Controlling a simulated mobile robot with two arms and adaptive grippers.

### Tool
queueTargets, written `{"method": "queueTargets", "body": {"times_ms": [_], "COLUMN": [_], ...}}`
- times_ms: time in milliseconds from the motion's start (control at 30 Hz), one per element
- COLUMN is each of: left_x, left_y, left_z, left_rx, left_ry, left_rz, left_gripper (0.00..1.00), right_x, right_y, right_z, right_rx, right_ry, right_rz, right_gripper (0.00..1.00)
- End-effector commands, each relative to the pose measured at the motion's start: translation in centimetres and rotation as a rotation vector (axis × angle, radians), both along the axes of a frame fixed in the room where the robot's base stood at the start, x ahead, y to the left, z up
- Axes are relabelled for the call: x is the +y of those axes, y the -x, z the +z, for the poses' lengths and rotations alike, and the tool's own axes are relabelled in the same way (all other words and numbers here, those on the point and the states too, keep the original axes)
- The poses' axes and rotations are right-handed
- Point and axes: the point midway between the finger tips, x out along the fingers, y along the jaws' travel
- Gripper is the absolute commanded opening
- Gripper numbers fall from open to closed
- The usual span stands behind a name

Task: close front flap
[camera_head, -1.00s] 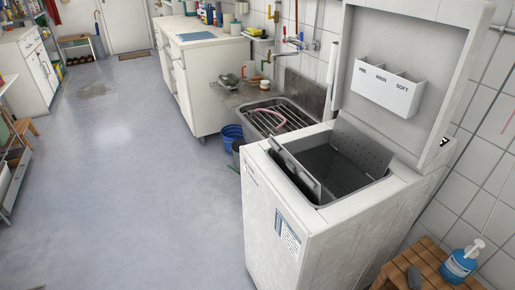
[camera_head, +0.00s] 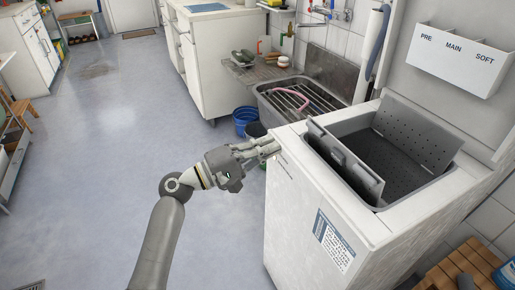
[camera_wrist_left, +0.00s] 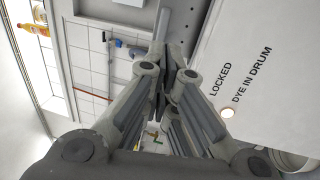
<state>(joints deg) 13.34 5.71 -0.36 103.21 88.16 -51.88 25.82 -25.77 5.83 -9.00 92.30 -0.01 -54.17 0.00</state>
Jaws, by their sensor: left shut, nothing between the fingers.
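The white top-loading washer (camera_head: 301,220) stands at the right with its lid (camera_head: 436,85) raised. Its front flap (camera_head: 345,162), a grey panel, stands up tilted at the near-left side of the drum opening. The perforated rear flap (camera_head: 417,136) stands up on the far side. My left gripper (camera_head: 272,147) is shut and empty at the washer's left top edge, left of the front flap and apart from it. I cannot tell whether it touches the washer. The left wrist view shows the closed fingers (camera_wrist_left: 163,90) beside a white lettered panel (camera_wrist_left: 262,75). My right gripper is out of view.
A metal sink (camera_head: 300,97) with a pink hose stands behind the washer. A blue bucket (camera_head: 246,121) is on the floor near it. A wooden crate (camera_head: 462,268) is at the lower right. The floor at the left is open.

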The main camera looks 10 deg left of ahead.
Motion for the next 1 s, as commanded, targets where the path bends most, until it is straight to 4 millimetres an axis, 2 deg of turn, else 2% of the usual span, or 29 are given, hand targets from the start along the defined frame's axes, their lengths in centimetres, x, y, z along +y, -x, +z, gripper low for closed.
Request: {"method": "queueTargets", "body": {"times_ms": [200, 400, 600, 1000], "left_x": [-3.9, -6.2, -7.1, -7.1], "left_y": [-2.8, -4.5, -5.2, -5.2], "left_z": [1.0, 1.3, 1.5, 1.5], "left_rx": [-0.001, 0.000, 0.001, 0.001], "left_ry": [0.002, 0.000, -0.001, -0.003], "left_rz": [-0.001, 0.001, 0.002, 0.002], "left_gripper": [0.00, 0.00, 0.00, 0.00], "right_x": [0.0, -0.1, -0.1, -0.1], "right_y": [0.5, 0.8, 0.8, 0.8], "right_z": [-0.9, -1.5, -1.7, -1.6], "right_rx": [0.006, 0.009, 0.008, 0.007], "right_ry": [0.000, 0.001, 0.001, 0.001], "right_rz": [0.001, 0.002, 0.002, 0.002], "right_gripper": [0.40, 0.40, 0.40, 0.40]}}
